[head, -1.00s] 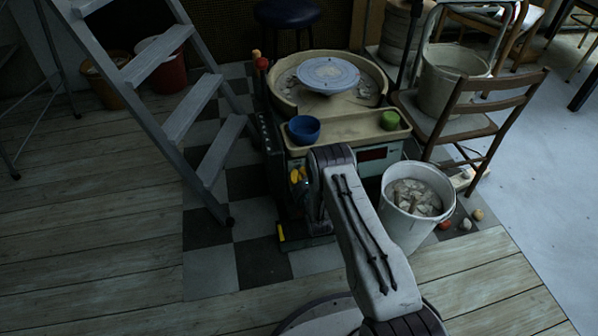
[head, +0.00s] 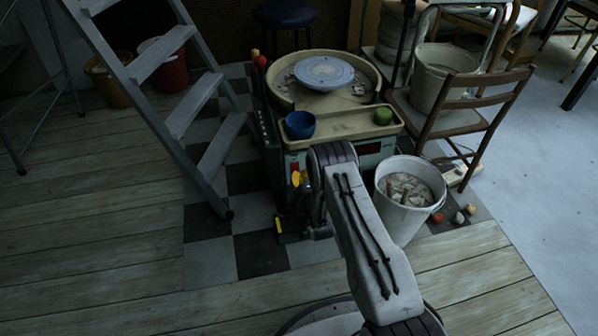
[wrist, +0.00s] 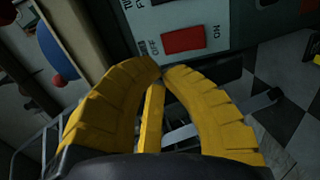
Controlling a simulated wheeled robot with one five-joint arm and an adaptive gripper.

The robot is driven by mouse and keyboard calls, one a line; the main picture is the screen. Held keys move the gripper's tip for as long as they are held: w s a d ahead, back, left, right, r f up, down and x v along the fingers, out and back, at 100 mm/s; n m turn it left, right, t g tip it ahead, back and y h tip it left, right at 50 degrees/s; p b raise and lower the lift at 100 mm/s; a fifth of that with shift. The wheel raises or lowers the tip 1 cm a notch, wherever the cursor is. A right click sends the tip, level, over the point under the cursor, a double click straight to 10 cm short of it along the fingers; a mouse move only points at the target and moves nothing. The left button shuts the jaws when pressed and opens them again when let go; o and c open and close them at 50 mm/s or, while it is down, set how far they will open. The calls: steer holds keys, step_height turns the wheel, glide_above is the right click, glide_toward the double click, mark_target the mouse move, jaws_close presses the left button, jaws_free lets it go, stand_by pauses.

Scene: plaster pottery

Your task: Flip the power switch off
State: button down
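The power switch is a red rocker on a pale panel, seen close in the wrist view (wrist: 184,40), with "ON" lettering to its right and partly readable lettering to its left. In the head view a small red patch (head: 294,167) shows on the front of the pottery wheel (head: 283,155), just above my gripper. My gripper (wrist: 161,69) has two yellow fingers whose tips meet just below the switch in the wrist view. It looks shut, with nothing between the tips. In the head view it is small and partly hidden by my arm (head: 298,180). Contact with the switch cannot be told.
A blue bowl (head: 300,125) and green item (head: 383,116) sit on the wheel's tray. A white bucket (head: 408,198) stands close right of my arm. A grey ladder (head: 195,105) stands left. A chair (head: 455,125) is behind the bucket. Planks at front left are clear.

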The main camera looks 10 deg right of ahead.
steer(key=p+v, duration=0.2)
steer(key=v, duration=0.4)
steer(key=shift+s+r, duration=0.3)
steer(key=shift+r, duration=0.15)
steer(key=shift+p, duration=0.3)
